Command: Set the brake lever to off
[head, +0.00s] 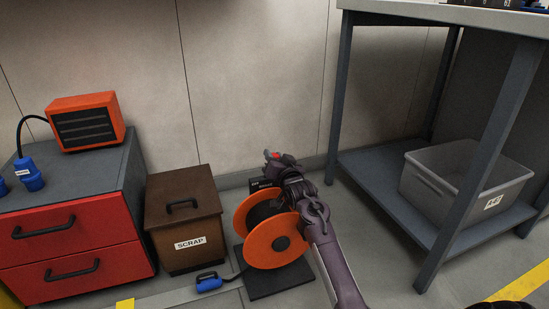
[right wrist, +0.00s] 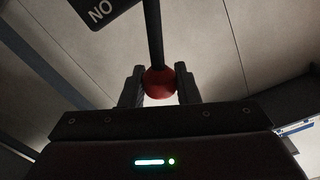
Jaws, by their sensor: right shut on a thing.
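The brake lever shows in the right wrist view as a dark rod with a red ball knob (right wrist: 159,82). My right gripper (right wrist: 160,88) is shut on the knob, with one finger on each side of it. A dark label plate (right wrist: 100,10) reading "NO" is at the upper left there, cut by the frame edge. In the head view my right gripper (head: 271,156) is behind the orange cable reel (head: 276,243), with a bit of red at its tip. My arm hides most of the lever there. My left gripper is not in view.
A brown SCRAP box (head: 183,217) stands left of the reel. A red drawer cabinet (head: 70,238) with an orange heater (head: 86,122) is further left. A blue connector (head: 208,282) lies on the floor. A grey shelf table (head: 381,192) with a bin (head: 440,196) stands right.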

